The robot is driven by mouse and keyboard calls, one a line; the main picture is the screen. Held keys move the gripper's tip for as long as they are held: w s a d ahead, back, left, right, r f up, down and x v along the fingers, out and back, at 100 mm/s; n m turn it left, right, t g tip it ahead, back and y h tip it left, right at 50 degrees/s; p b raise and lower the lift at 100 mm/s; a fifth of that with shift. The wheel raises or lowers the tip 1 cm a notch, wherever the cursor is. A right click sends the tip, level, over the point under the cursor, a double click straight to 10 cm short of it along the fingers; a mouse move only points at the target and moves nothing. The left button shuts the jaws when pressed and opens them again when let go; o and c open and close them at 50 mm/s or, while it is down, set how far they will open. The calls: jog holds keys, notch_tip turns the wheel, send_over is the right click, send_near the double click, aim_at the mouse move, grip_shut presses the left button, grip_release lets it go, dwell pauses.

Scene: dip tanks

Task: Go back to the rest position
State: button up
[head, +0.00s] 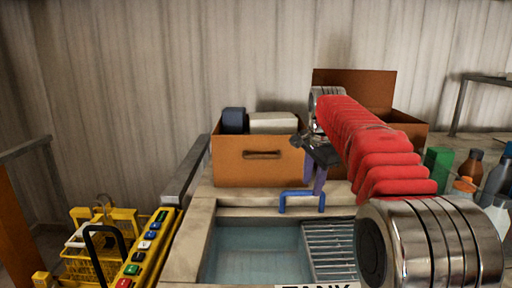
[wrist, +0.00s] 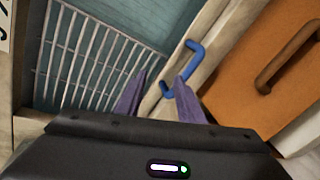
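My gripper (head: 314,185) is above the back edge of the tank, in front of the orange box. Its two purple fingers point down. In the wrist view my gripper (wrist: 166,76) has its fingers apart with nothing seen held between them. A blue bent bar (head: 299,193) is at the tank's back rim, close to the fingertips. The bar (wrist: 196,56) also shows just beyond the fingers in the wrist view; I cannot tell if a finger touches it. My red-sleeved arm reaches in from the lower right.
The tank (head: 208,240) holds bluish liquid and a metal grate (head: 328,248). An orange box (head: 258,165) with things in it stands behind. Several bottles (head: 470,168) stand at right. A yellow basket (head: 85,262) and a yellow button panel (head: 145,252) are at lower left.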

jog(key=s+n+t, duration=0.1)
jog(key=s+n, duration=0.6)
jog(key=s, duration=1.4)
jog(key=s+f+n, duration=0.3)
jog(key=s+f, duration=0.2)
jog(key=s, duration=0.3)
jog(key=s+f+n+t, duration=0.1)
jog(key=s+f+n, duration=0.2)
jog(key=s+f, duration=0.3)
jog(key=s, duration=0.3)
jog(key=shift+s+a, duration=0.15)
jog(key=shift+a, duration=0.2)
